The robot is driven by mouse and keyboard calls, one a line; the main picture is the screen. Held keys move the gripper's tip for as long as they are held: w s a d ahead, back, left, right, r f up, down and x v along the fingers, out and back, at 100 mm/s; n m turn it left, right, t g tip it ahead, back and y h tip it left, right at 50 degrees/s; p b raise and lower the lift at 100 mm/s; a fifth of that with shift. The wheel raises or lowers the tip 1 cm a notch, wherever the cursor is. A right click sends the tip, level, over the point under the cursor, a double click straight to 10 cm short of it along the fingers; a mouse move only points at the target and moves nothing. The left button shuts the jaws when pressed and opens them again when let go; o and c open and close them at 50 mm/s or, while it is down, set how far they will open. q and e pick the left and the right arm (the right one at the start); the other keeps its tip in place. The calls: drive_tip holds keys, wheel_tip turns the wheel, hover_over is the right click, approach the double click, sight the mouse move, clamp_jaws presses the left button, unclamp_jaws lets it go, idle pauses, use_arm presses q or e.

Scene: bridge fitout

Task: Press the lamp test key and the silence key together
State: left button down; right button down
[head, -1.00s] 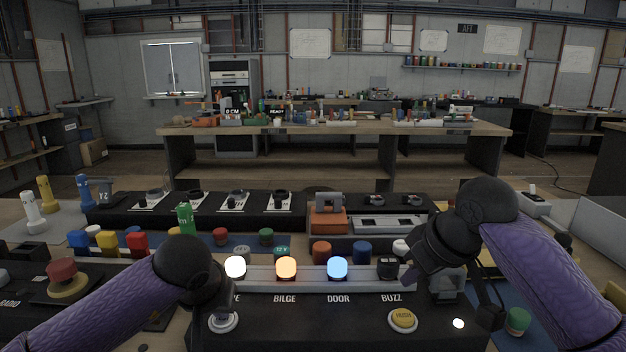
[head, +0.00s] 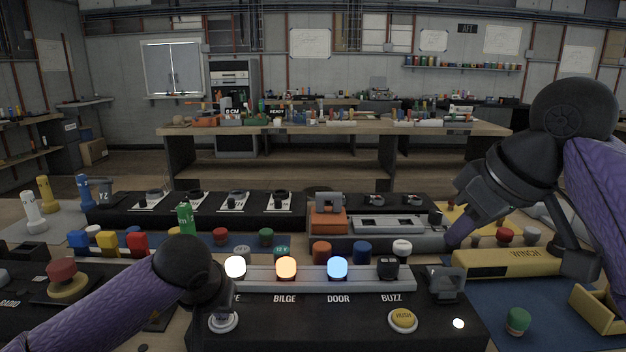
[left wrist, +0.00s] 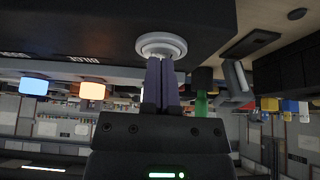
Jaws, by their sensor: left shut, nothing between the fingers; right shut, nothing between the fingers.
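The black alarm console has a round white key (head: 222,321) at its front left and a yellow key marked HUSH (head: 403,319) at its front right. White, amber (head: 286,267) and blue (head: 338,266) lamps glow on its bar; the BUZZ unit (head: 388,267) is dark. My left gripper (head: 220,306) is shut and empty over the white key. In the left wrist view its closed fingers (left wrist: 162,66) reach the white key (left wrist: 161,46); I cannot tell if the key is pressed. My right gripper (head: 453,239) is shut, empty, up and right of the HUSH key.
A yellow WINCH box (head: 505,262) and a green button (head: 518,319) lie right of the console. A red mushroom button (head: 62,273) is at the left. A green bottle (head: 186,218) and several coloured knobs stand behind. Space above the HUSH key is clear.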

use_arm(q)
drive_tip(key=shift+r+p, duration=2.4)
drive_tip(key=shift+r, duration=0.9)
